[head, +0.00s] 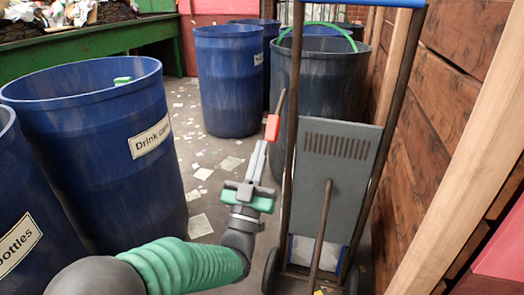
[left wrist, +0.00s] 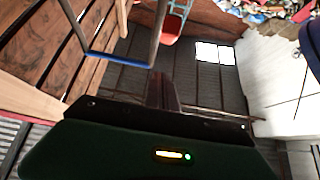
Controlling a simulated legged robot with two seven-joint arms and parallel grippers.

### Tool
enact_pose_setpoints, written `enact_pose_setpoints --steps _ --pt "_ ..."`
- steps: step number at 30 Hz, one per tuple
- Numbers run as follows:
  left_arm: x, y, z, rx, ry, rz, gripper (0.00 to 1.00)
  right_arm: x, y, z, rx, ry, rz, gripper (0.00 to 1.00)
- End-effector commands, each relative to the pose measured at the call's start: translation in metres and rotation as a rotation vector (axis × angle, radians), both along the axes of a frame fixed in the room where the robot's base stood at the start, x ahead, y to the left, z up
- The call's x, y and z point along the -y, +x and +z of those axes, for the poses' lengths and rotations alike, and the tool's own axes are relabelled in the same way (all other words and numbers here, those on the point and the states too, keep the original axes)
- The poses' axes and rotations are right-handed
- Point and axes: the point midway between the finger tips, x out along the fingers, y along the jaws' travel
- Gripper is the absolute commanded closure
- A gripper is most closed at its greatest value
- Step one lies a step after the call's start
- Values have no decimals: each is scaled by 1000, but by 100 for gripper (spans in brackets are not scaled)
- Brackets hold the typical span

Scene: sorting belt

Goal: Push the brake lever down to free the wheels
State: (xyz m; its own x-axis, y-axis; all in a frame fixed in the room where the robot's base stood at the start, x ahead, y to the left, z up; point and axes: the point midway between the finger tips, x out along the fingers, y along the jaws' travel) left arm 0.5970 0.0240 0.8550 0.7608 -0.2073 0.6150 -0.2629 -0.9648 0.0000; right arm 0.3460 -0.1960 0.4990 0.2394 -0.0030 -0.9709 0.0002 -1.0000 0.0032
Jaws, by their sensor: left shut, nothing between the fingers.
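The brake lever (head: 280,104) is a thin brown rod with a red grip (head: 272,128) at its lower end, on the left side of the upright hand cart (head: 345,140) in the head view. The cart has dark rails, a grey slotted panel and dark wheels (head: 270,270). My left gripper (head: 263,146) is shut and empty, its fingertips just below the red grip; whether they touch it I cannot tell. In the left wrist view the shut fingers (left wrist: 165,90) point away from the camera, and the cart's blue handle (left wrist: 118,60) shows. My right gripper is not in view.
A blue labelled bin (head: 110,165) stands left of my arm. More bins (head: 230,80) stand behind, one with a green rim hoop (head: 318,25). A wooden plank wall (head: 450,110) closes the right side. Paper scraps litter the floor (head: 205,160) between bins and cart.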

Motion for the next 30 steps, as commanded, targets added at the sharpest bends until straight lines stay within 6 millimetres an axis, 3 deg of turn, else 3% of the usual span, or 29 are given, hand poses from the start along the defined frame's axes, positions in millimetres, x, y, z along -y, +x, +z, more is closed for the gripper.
enact_pose_setpoints --steps 14,30 --pt "-16 -58 -51 2 -1 0 100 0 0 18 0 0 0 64" --pt "-17 -61 -54 1 0 1 100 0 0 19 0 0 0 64"
